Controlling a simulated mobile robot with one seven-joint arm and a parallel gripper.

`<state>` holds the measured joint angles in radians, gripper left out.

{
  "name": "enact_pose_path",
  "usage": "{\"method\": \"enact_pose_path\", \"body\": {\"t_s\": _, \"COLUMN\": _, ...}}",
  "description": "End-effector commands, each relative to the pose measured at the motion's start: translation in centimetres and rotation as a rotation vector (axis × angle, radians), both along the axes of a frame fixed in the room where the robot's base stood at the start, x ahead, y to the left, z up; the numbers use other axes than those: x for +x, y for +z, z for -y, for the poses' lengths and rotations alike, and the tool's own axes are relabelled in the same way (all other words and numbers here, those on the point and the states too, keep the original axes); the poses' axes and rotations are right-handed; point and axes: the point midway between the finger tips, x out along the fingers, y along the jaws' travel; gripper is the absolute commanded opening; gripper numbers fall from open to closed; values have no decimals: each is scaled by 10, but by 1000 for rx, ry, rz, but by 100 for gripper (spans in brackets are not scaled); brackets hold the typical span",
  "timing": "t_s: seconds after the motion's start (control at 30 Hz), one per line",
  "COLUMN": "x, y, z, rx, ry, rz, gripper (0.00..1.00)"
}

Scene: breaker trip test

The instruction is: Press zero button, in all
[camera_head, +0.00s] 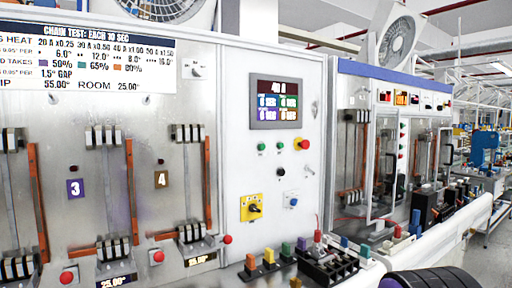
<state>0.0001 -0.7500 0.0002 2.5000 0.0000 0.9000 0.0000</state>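No button carries a zero label that I can read, so I cannot tell which one is the zero button. The white control panel (269,224) holds two green buttons (261,147) (280,146), a red mushroom button (303,144), a black button (281,171) and a blue button (291,200). A yellow-plated rotary switch (251,207) sits lower left of the blue button. A display (277,102) above them is lit with coloured fields. Red knobs (158,257) (227,239) stand at the foot of the test stations. My gripper is not in view.
Metal test stations numbered 3 (75,188) and 4 (162,180) fill the left. A terminal block (328,262) and coloured rockers (269,259) sit on the ledge below the panel. A glass-doored cabinet (383,170) stands right. A dark ribbed shape (432,280) covers the lower right.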

Motion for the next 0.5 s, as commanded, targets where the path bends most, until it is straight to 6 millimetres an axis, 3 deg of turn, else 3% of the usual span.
{"method": "enact_pose_path", "body": {"t_s": 0.03, "x": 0, "y": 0, "z": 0, "rx": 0, "ry": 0, "rz": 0, "gripper": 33}}
{"method": "enact_pose_path", "body": {"t_s": 0.2, "x": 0, "y": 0, "z": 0, "rx": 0, "ry": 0, "rz": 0, "gripper": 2}}
{"method": "enact_pose_path", "body": {"t_s": 0.5, "x": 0, "y": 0, "z": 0, "rx": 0, "ry": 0, "rz": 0, "gripper": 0}}
